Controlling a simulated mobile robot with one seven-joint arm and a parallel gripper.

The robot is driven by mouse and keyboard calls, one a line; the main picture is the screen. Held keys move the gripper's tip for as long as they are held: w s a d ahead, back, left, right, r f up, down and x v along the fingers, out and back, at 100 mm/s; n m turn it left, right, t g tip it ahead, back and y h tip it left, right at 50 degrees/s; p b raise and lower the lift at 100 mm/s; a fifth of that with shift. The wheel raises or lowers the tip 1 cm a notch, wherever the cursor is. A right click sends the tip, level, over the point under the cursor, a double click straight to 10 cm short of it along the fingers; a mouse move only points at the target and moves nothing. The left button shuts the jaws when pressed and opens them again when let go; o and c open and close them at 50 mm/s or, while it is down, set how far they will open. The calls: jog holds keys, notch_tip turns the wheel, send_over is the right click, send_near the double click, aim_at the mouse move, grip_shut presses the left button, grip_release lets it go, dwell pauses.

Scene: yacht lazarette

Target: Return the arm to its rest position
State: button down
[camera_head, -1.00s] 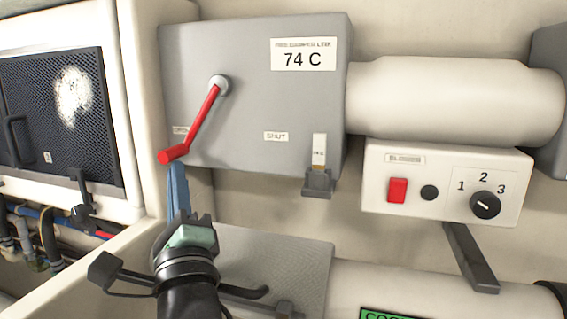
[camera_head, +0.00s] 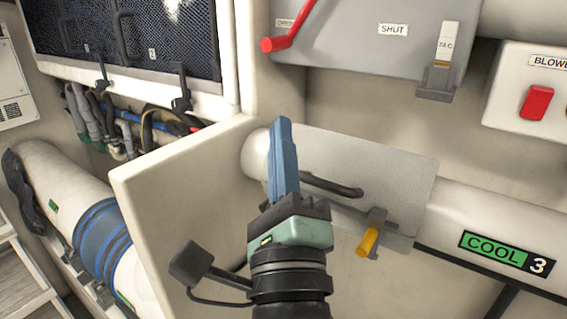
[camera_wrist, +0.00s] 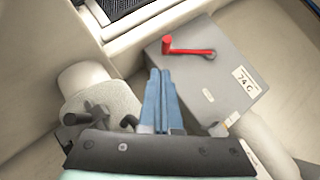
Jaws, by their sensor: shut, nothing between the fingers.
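My gripper (camera_head: 280,125) stands upright in the middle of the head view, its blue fingers together and empty. It is in front of a white pipe with a grey mesh-like cover (camera_head: 390,170), and I cannot tell how near it is. In the wrist view my gripper (camera_wrist: 160,72) points toward the grey box (camera_wrist: 207,85) with the red lever (camera_wrist: 188,50). In the head view the red lever (camera_head: 290,30) on the grey box (camera_head: 360,40) is above and apart from the fingertips. The top of the box is cut off there.
A cream partition (camera_head: 190,175) stands just left of my gripper. A white blower box (camera_head: 525,95) is at the right edge. A pipe with blue bands (camera_head: 103,245) and hoses are at the left.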

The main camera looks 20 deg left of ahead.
jog(key=shift+s+d+f, duration=0.2)
jog(key=shift+s+d, duration=0.05)
jog(key=shift+s, duration=0.25)
jog(key=s+d+r+n+t+h, duration=0.2)
jog(key=d+r+n, duration=0.3)
jog(key=r+n, duration=0.3)
jog(key=s+d+r+n+t+h, duration=0.3)
jog(key=s+d+r+n+h, duration=0.2)
jog(key=r+n, duration=0.4)
jog(key=n, duration=0.3)
jog(key=shift+r+h, duration=0.2)
jog(key=shift+h, duration=0.1)
jog(key=shift+w+a, duration=0.1)
dwell(0.7)
